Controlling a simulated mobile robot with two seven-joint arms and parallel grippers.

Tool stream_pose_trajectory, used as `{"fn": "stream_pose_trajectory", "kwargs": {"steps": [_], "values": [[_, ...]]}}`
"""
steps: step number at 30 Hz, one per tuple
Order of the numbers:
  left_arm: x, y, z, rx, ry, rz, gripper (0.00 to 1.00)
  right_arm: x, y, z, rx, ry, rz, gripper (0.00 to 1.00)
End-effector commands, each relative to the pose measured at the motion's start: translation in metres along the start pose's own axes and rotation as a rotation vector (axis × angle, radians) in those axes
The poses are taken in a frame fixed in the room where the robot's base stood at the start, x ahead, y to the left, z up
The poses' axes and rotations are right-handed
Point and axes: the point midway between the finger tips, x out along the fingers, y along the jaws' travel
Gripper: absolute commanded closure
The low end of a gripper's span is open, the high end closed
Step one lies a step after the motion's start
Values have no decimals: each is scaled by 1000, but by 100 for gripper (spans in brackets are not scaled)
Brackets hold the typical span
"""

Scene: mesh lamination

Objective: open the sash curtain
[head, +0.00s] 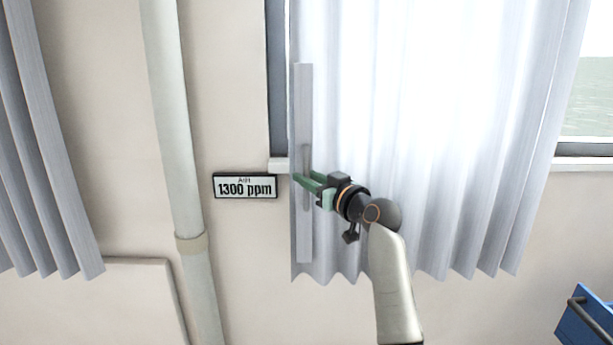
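A pale grey-white sash curtain (430,120) hangs over the window in the head view. A grey vertical strip (304,90) with a raised handle (306,160) runs along its left edge. My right gripper (302,180) reaches from the lower right, with its green fingers at the handle. The fingers appear to be on either side of the handle, but I cannot tell whether they are closed on it. My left gripper is out of view.
The window glass (591,90) shows at the right, with a sill (584,163) below. A sign reading 1300 ppm (245,186) and a vertical pipe (172,120) are on the wall to the left. Another curtain (40,150) hangs at far left. A blue object (597,308) is at lower right.

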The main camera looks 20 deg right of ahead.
Motion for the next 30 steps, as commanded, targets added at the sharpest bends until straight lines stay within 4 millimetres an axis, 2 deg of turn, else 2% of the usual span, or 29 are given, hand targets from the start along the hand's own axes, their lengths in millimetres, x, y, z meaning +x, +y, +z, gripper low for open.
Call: {"fn": "stream_pose_trajectory", "kwargs": {"steps": [4,13,22,30], "values": [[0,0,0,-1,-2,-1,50,7,0,0,0,-1,-1,68],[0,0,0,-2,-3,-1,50,8,0,0,0,0,0,68],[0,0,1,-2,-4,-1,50,8,0,0,0,-1,0,100],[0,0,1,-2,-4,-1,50,8,0,1,0,-1,0,100]]}}
